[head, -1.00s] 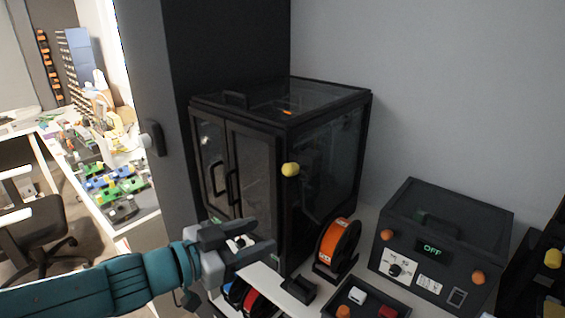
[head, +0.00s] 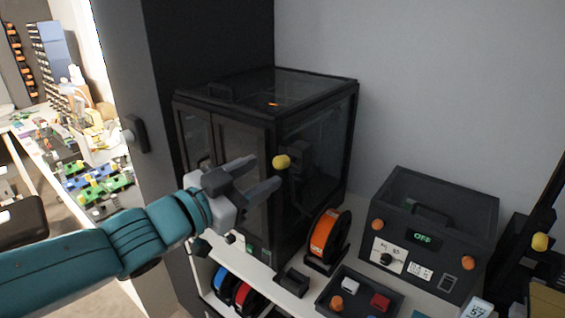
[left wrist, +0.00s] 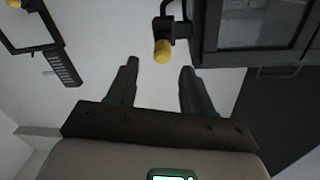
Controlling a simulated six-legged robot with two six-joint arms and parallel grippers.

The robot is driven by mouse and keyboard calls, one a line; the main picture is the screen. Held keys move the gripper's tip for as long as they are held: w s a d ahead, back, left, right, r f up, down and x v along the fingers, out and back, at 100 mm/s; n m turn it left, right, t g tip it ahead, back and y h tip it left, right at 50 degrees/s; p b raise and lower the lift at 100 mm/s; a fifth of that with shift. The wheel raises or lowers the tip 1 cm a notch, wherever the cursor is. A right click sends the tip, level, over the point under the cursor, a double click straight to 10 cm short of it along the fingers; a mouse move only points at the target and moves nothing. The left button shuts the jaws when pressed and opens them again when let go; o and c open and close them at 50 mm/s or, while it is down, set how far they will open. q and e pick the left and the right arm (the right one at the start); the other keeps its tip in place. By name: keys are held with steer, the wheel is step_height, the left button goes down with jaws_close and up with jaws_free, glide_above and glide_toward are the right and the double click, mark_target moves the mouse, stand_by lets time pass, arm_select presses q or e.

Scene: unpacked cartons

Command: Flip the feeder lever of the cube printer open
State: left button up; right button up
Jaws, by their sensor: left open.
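The cube printer (head: 262,92) is a black enclosure with glazed doors and a clear lid. A yellow knob (head: 281,161), seemingly the tip of its feeder lever, sticks out at the enclosure's front right corner. In the left wrist view the yellow knob (left wrist: 162,50) sits on a short dark arm, just beyond and between the fingertips. My left gripper (head: 264,174) is open and empty, close to the knob's left and below it. Its two spread fingers (left wrist: 160,75) also show in the left wrist view, with no contact visible. My right gripper is out of view.
An orange spool (head: 328,235) stands right of the enclosure. A dark box with an OFF display (head: 437,225) is further right. A small parts tray (head: 355,294) lies in front. A second yellow knob (head: 540,242) is at the far right.

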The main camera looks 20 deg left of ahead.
mark_target(276, 164)
arm_select(q)
steer(key=x, duration=0.7)
steer(key=shift+a, duration=0.1)
jaws_close()
